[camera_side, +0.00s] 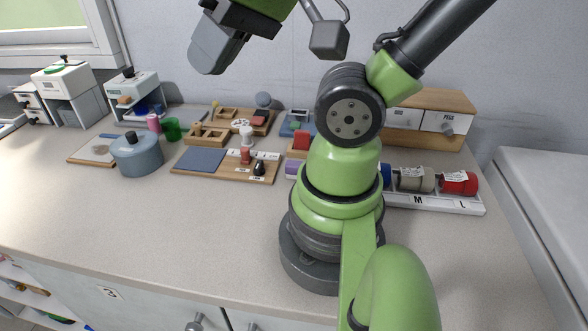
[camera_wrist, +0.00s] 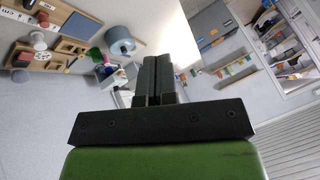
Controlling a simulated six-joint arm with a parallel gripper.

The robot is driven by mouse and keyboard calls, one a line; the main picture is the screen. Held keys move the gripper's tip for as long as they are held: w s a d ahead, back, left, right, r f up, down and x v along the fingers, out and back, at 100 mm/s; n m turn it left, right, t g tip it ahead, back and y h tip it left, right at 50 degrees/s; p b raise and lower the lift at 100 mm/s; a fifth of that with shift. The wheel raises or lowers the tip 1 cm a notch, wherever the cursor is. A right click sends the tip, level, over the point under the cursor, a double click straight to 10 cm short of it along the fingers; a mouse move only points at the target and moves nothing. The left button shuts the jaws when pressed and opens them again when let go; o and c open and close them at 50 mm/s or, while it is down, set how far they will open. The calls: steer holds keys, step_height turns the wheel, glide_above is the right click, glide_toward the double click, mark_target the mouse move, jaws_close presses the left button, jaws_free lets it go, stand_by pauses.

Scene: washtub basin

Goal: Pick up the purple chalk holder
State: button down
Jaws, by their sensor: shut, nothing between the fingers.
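Two things could be the purple chalk holder, and I cannot tell which. One is a small magenta-purple cylinder (camera_side: 153,122) standing beside a green cup (camera_side: 172,129), behind the grey-blue pot. The other is a lavender piece (camera_side: 291,168) at the left end of the white tray, partly hidden by my arm. My gripper (camera_side: 207,52) is high above the counter, far from both. In the wrist view my gripper (camera_wrist: 152,82) has its dark fingers pressed together with nothing between them.
The grey-blue pot (camera_side: 137,154) has a knobbed lid. A wooden board (camera_side: 226,165) with small pieces lies mid-counter. A white tray (camera_side: 452,204) marked M and L holds rolls at right. White boxes (camera_side: 68,90) stand back left. The front counter is clear.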

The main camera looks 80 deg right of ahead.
steer(key=c, duration=0.8)
jaws_free()
steer(key=w+d+f+g+h, duration=0.2)
steer(key=w+d+f, duration=0.15)
steer(key=d, duration=0.25)
steer(key=n+g, duration=0.4)
steer(key=g, duration=0.1)
glide_toward(294, 163)
steer(key=shift+s+d+f, duration=0.1)
steer(key=shift+d+f, duration=0.1)
steer(key=shift+d, duration=0.1)
step_height(294, 163, down, 4)
steer(key=shift+s+r, duration=0.1)
steer(key=shift+w+a+f, duration=0.1)
steer(key=shift+a+f, duration=0.05)
steer(key=shift+f, duration=1.4)
steer(key=shift+w+a+f, duration=0.1)
steer(key=shift+w+f, duration=0.05)
steer(key=shift+f, duration=1.45)
